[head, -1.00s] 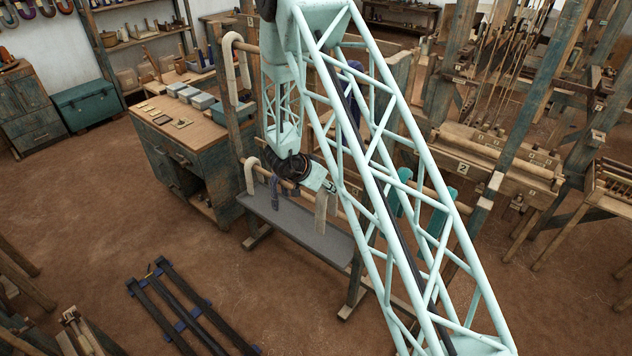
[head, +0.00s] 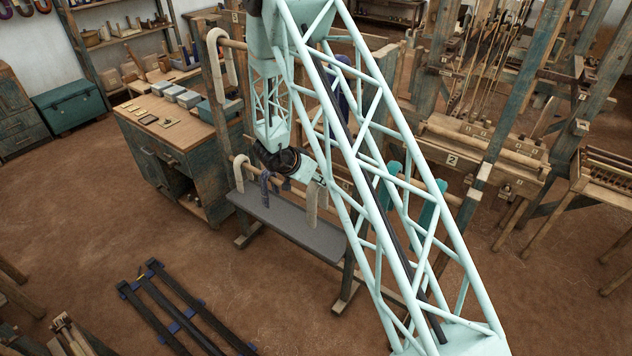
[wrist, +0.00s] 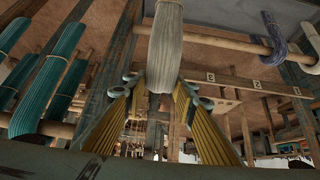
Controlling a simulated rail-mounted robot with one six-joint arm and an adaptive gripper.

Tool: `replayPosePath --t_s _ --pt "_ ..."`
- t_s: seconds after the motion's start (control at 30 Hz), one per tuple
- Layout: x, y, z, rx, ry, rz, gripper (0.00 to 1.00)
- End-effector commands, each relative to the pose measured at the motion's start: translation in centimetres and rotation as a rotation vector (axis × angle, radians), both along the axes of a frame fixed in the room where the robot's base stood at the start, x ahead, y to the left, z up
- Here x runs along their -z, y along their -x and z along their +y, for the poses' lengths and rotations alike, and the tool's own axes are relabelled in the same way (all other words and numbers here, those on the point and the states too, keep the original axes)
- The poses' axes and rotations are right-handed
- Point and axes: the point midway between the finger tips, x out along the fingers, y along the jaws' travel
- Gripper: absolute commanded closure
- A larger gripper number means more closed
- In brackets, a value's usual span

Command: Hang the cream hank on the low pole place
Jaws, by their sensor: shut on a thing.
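My gripper (head: 314,180) is at the low pole (head: 250,178) of the hank stand, closed on a cream hank (head: 311,203) that hangs straight down. In the wrist view the cream hank (wrist: 165,50) runs between the two yellow fingers (wrist: 160,88). The low pole (wrist: 225,42) passes close by the hank there; I cannot tell whether the hank is looped over it. Left of my gripper on the low pole hang a navy hank (head: 265,186) and another cream hank (head: 238,173). My arm hides part of the pole.
A cream hank (head: 214,62) and a blue hank (head: 343,85) hang on the upper pole. Teal hanks (head: 428,215) hang to the right, behind my arm. A grey bench board (head: 290,228) lies below the low pole. A wooden cabinet (head: 175,155) stands at left.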

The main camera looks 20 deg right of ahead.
Motion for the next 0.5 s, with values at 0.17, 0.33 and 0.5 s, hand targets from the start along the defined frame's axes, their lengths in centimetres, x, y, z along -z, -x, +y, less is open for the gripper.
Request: replayPosePath --t_s 0.17,0.33,0.5 --pt "0.0 -0.5 -1.0 0.001 0.0 0.0 0.86" --pt "0.0 -1.0 -1.8 0.001 0.001 -0.001 0.86" --pt "0.0 -1.6 -2.7 0.001 0.0 0.0 0.86"
